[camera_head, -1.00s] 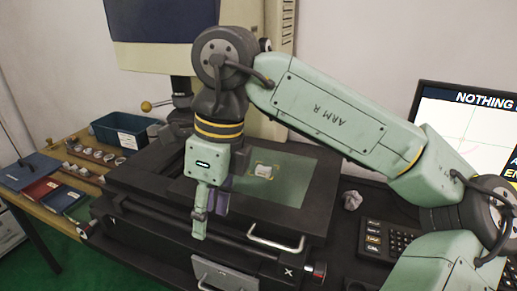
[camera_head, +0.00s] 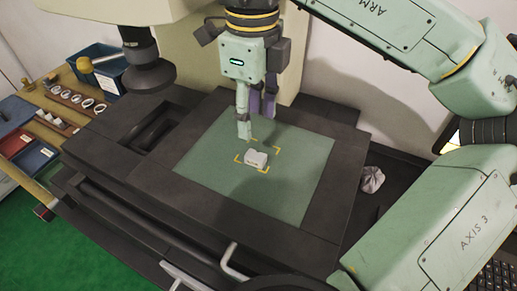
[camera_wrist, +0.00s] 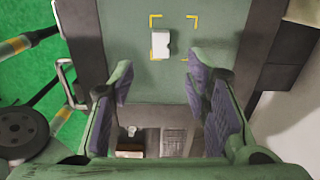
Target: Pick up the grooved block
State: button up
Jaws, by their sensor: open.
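The grooved block (camera_head: 256,158) is a small white piece lying on the green plate (camera_head: 205,165) of the machine stage, inside yellow corner marks. In the wrist view the block (camera_wrist: 160,44) shows a notch on its right side and lies beyond my fingertips, near the middle. My gripper (camera_head: 257,125) is above the plate, behind the block in the head view, with nothing in it. In the wrist view my gripper (camera_wrist: 156,85) has its purple-padded fingers wide apart. The block is not touched by either finger.
The machine's dark lens barrel (camera_head: 148,65) hangs left of my gripper. A crumpled grey lump (camera_head: 372,180) lies right of the stage. Bearing rings (camera_head: 75,98), a blue bin (camera_head: 103,68) and coloured trays stand on the left bench. The plate around the block is clear.

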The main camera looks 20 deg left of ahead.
jog(key=b, duration=0.2)
send_over(258, 156)
jog(key=f, duration=0.4)
jog(key=shift+s+a+f, duration=0.1)
jog(key=shift+a+f, duration=0.1)
jog(key=shift+a, duration=0.1)
jog(key=f+b, duration=0.2)
jog(key=f, duration=0.1)
jog(key=f+b, duration=0.1)
jog(key=f, duration=0.1)
jog(key=shift+d+f, duration=0.15)
jog(key=shift+d, duration=0.15)
jog(key=shift+c, duration=0.4)
grip_shut()
